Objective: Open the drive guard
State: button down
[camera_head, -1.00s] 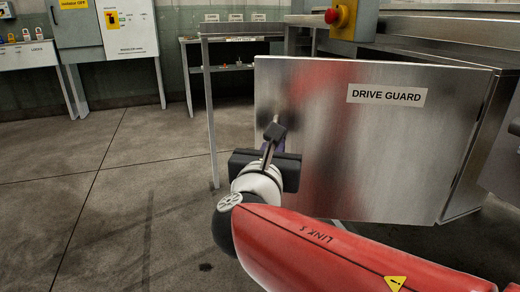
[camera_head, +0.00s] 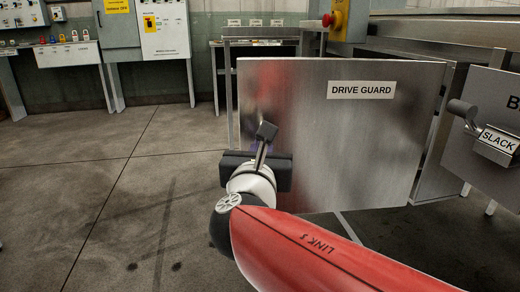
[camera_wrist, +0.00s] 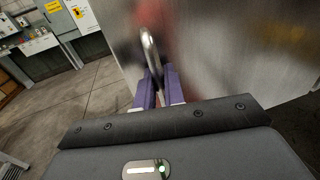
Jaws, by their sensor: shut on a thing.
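The drive guard (camera_head: 345,135) is a brushed-metal panel with a "DRIVE GUARD" label (camera_head: 361,90), in the middle of the head view. It appears swung out from the machine frame, with a dark gap by its right edge. My gripper (camera_head: 282,158) is at the panel's left part, and its wrist body hides most of the grip in the head view. In the wrist view, the purple fingers (camera_wrist: 160,88) are shut on a curved metal handle (camera_wrist: 150,48), which stands out from the panel (camera_wrist: 225,55). The handle's lower end is hidden between the fingers.
A grey panel with a "SLACK" lever (camera_head: 497,140) stands at the right. A red emergency button (camera_head: 328,19) on a yellow box is above the guard. Cabinets (camera_head: 160,35) and a bench line the back wall. The floor (camera_head: 100,190) at left is clear.

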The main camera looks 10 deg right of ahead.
jog(key=c, duration=1.6)
grip_release()
jog(key=shift+c, duration=0.2)
jog(key=p+v, duration=0.1)
jog(key=v, duration=0.6)
jog(key=shift+s, duration=0.4)
jog(key=shift+a+r, duration=0.1)
